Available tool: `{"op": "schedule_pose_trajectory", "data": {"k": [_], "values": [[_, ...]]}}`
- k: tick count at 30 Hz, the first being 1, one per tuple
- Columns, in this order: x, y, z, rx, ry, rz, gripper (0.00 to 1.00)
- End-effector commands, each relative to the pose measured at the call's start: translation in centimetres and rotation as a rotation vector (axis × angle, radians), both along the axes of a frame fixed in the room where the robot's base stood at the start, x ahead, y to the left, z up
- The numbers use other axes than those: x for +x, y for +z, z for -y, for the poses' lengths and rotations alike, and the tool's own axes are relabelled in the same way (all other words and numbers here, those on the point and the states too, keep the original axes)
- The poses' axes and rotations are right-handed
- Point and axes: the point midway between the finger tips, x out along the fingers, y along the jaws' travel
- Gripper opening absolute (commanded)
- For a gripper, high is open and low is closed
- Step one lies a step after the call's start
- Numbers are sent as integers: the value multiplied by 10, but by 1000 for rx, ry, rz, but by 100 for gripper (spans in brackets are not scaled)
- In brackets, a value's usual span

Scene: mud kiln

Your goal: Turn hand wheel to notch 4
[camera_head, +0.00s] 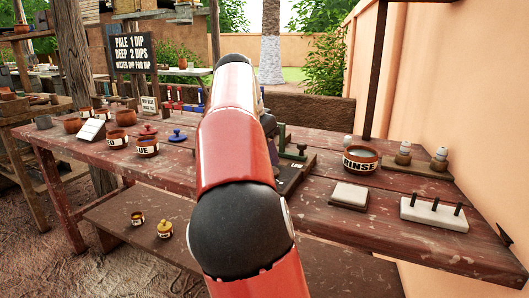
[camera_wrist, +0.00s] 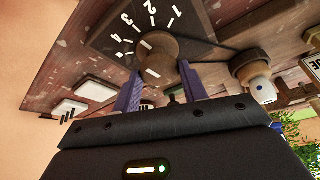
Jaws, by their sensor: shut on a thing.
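In the wrist view the hand wheel (camera_wrist: 158,48) is a round brown wooden knob with white marks on it. It stands on a dark plate (camera_wrist: 103,42) with white numbers 1 to 4 in an arc and short ticks. One white mark on the wheel points toward the side of 3 and 4; I cannot tell exactly which notch it meets. My gripper (camera_wrist: 160,69) has its two purple fingers on either side of the wheel, shut on it. In the head view my red and black arm hides the wheel and the gripper.
A worn red-brown table (camera_head: 330,217) holds a RINSE bowl (camera_head: 361,160), a white block (camera_head: 350,195) and a white pegged rack (camera_head: 434,213) on the right. Dye bowls and a blue lid (camera_head: 177,136) stand left. A wall (camera_head: 470,80) closes the right side.

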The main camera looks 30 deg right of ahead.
Motion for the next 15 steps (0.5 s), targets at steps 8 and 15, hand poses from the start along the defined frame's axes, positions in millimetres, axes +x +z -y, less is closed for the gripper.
{"op": "schedule_pose_trajectory", "data": {"k": [8,15], "values": [[-2,1,1,2,189,5,20],[-3,1,2,1,330,3,20]]}}
